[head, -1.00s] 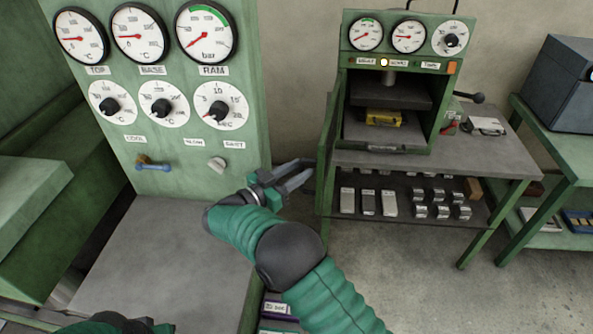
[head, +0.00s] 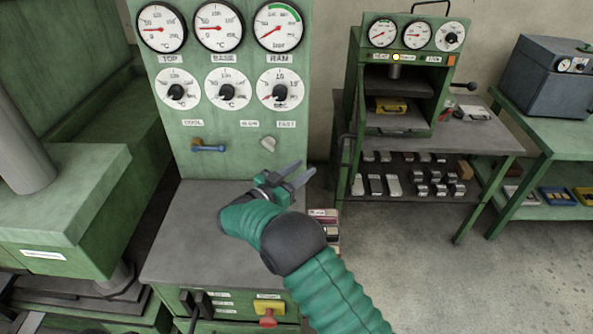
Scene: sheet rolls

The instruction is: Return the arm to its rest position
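My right arm comes in from the bottom right, in a green sleeve with a dark elbow joint. Its gripper (head: 297,178) is over the right back part of the grey bench top, in front of the green control panel. The two grey fingers are spread with a gap between them, and nothing shows between them. My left gripper is not in the head view.
The green panel (head: 188,140) carries gauges, dials, a blue lever (head: 208,147) and a pale knob (head: 268,143). The grey bench top (head: 205,230) is bare. A small press (head: 398,75) holding a yellow block (head: 391,105) stands behind right. Floor at right is clear.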

